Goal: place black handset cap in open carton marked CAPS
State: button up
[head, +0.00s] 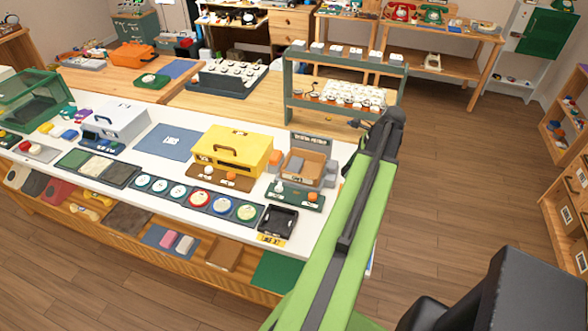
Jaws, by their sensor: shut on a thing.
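My gripper (386,126) is at the end of my green arm, right of the white counter's right end and in front of the two-tier rack. It is seen from behind and is shut on a dark thing, apparently the black handset cap. The cap blends with the dark jaws, so its outline is unclear. An open brown carton (318,160) stands at the counter's right end, left of my gripper, with a grey block in it and a dark sign behind. Its lettering is too small to read, so I cannot tell whether it says CAPS.
A yellow toolbox (233,148) stands left of the carton. A black open tray (279,220) lies at the counter's front edge. A green rack (345,80) with white and orange pieces stands behind. The wooden floor (455,170) to the right is clear.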

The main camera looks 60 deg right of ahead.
jog(key=shift+w+a, duration=0.15)
jog(key=shift+w, duration=0.2)
jog(key=w+a+r+p, duration=0.1)
jog(key=w+a, duration=0.8)
jog(key=w, duration=0.1)
jog(key=b, duration=0.7)
send_over(309, 173)
jog(key=s, duration=0.2)
jog(key=shift+m, duration=0.4)
jog(key=f, duration=0.7)
jog(key=shift+w+d, duration=0.3)
jog(key=shift+d, duration=0.1)
notch_tip(309, 173, down, 4)
jog(key=b, duration=0.4)
jog(key=shift+f, duration=0.2)
jog(key=shift+a+r, duration=0.1)
jog(key=shift+r, duration=0.15)
jog(key=shift+f, duration=0.2)
jog(key=o, duration=1.3)
jog(key=shift+r, duration=0.1)
